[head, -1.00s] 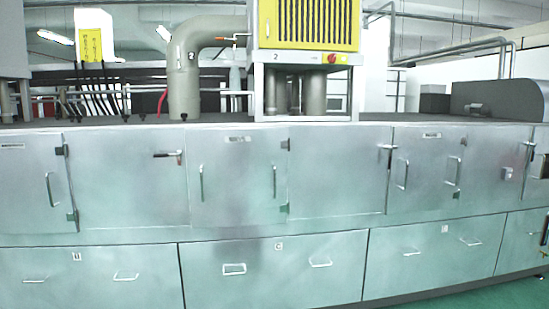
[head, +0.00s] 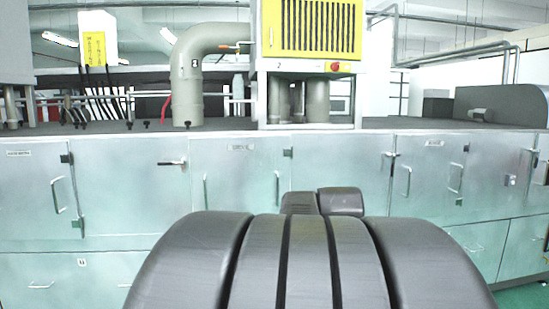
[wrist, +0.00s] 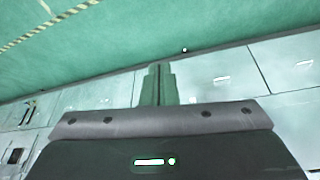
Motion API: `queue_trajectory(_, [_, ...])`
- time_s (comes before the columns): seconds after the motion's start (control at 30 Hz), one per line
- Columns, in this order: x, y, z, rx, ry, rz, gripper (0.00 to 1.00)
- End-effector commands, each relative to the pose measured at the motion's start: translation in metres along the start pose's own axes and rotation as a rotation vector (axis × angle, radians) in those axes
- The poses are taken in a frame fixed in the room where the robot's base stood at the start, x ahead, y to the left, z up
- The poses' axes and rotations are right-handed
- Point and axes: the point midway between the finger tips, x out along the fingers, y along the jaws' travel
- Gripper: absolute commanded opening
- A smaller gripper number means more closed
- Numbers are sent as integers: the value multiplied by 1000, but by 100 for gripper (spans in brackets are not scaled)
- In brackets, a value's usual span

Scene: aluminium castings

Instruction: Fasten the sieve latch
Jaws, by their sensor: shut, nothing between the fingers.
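The machine's metal front in the head view carries several small latches and handles, and I cannot tell which is the sieve latch. A dark lever latch (head: 172,163) lies level at the upper right of a left door. Another small latch (head: 389,155) sits at a door edge right of centre. A small lock-like fitting (head: 510,180) is at the far right. My gripper (wrist: 157,70) shows in the wrist view with its fingers together, empty. It points towards the floor edge of the cabinet front and is apart from any latch. The head view does not show the fingers.
My dark arm links fill the lower middle of the head view and hide drawers and part of the doors. A yellow grilled unit (head: 311,30) and a grey pipe (head: 187,95) stand on top. Green floor (wrist: 190,30) is open in the wrist view.

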Motion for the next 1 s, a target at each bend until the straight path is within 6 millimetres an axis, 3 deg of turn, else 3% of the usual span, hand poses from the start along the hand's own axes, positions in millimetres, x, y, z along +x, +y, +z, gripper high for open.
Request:
queue_trajectory(0.03, [-26, 9, -32, 28, 34, 12, 0])
queue_trajectory(0.2, [-94, 36, -110, 113, 125, 49, 0])
queue_trajectory(0.4, [-154, 62, -166, 189, 204, 80, 0])
queue_trajectory(0.6, [-178, 72, -185, 221, 237, 93, 0])
queue_trajectory(1.0, [-180, 73, -186, 223, 240, 94, 0])
